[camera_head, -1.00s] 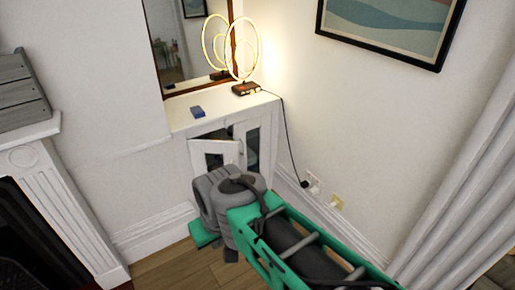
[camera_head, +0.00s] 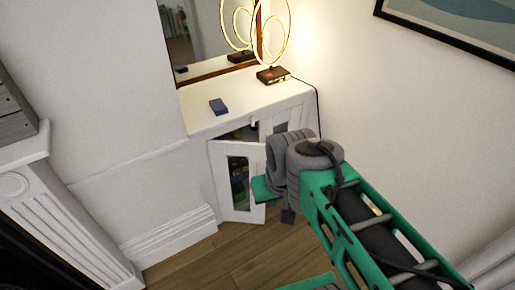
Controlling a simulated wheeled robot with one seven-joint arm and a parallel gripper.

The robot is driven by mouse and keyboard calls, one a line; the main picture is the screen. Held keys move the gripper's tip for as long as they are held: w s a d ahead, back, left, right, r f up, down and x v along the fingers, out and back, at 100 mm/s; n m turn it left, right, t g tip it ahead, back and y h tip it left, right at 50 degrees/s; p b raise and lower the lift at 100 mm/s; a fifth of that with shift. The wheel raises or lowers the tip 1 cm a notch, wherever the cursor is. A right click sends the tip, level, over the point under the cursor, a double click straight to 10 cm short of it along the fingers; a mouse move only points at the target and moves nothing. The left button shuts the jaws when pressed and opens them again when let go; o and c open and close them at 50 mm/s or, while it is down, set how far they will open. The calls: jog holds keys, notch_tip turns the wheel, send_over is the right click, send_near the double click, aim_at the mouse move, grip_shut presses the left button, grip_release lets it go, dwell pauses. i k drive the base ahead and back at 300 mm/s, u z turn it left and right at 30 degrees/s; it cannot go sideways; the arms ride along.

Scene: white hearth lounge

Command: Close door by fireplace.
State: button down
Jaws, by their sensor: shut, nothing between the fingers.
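A white cabinet (camera_head: 205,122) stands in the alcove to the right of the fireplace. Its left door (camera_head: 221,178), white-framed with a glass pane, stands ajar, and a dark gap shows between its top and the cabinet front. Colourful items show dimly through the pane. The right door (camera_head: 300,117) looks closed but is partly hidden behind my arm. My gripper (camera_head: 263,190), with a green part showing, is shut and empty at the right edge of the left door. I cannot tell whether it touches the door. My wrist hides the fingertips in part.
The fireplace surround (camera_head: 75,218) stands at the left. On the cabinet top are a glowing ring lamp (camera_head: 272,74) and a small blue box (camera_head: 218,106), with a mirror (camera_head: 205,40) behind. Wooden floor (camera_head: 215,262) in front of the cabinet is clear.

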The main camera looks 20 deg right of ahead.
aim_at(219, 151)
jog(key=u, duration=0.65)
jog(key=i, duration=0.85)
jog(key=u, duration=0.8)
